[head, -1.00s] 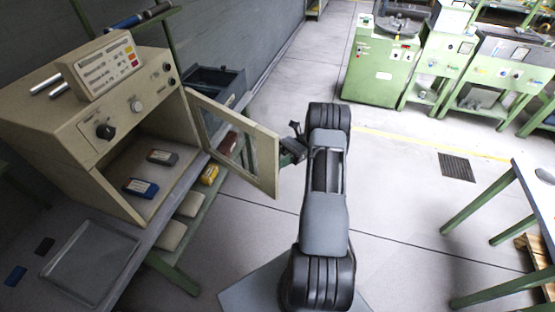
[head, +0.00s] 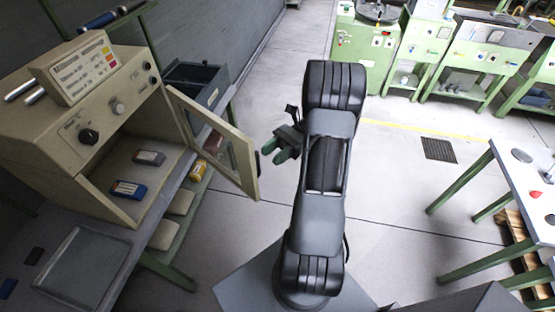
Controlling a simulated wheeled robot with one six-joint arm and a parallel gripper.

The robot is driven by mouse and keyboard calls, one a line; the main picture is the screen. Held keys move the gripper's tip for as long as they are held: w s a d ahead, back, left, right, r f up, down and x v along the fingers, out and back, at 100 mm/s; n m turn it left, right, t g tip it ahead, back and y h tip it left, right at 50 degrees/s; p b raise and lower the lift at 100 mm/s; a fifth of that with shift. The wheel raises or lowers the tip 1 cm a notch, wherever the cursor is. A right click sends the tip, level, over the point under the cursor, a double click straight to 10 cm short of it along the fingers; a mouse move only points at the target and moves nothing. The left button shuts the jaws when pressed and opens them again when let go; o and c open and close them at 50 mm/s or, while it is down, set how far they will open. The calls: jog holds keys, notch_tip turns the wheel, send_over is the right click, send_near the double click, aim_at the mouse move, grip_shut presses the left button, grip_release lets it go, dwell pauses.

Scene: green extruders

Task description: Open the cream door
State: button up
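The cream door (head: 248,168) with its glass pane stands swung outward from the front of the cream cabinet (head: 110,207). It is hinged on the cabinet's right side, and the cabinet's inside is in plain view. A handle on the door cannot be made out.
A blue box (head: 128,189) and a grey box (head: 149,157) lie inside the cabinet. A grey tray (head: 75,268) lies on the bench in front. A table (head: 515,185) stands at the right and green machines (head: 360,44) at the back. The middle floor is clear.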

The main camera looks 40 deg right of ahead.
jog(key=shift+s+a+r, duration=0.2)
jog(key=shift+s+r, duration=0.05)
jog(key=shift+s, duration=0.3)
jog(key=shift+s+a+r, duration=0.15)
jog(key=shift+s+r, duration=0.15)
jog(key=shift+s, duration=0.3)
jog(key=shift+s+a+r, duration=0.2)
jog(key=shift+s+r, duration=0.05)
jog(key=shift+s, duration=0.3)
jog(key=shift+c, duration=0.5)
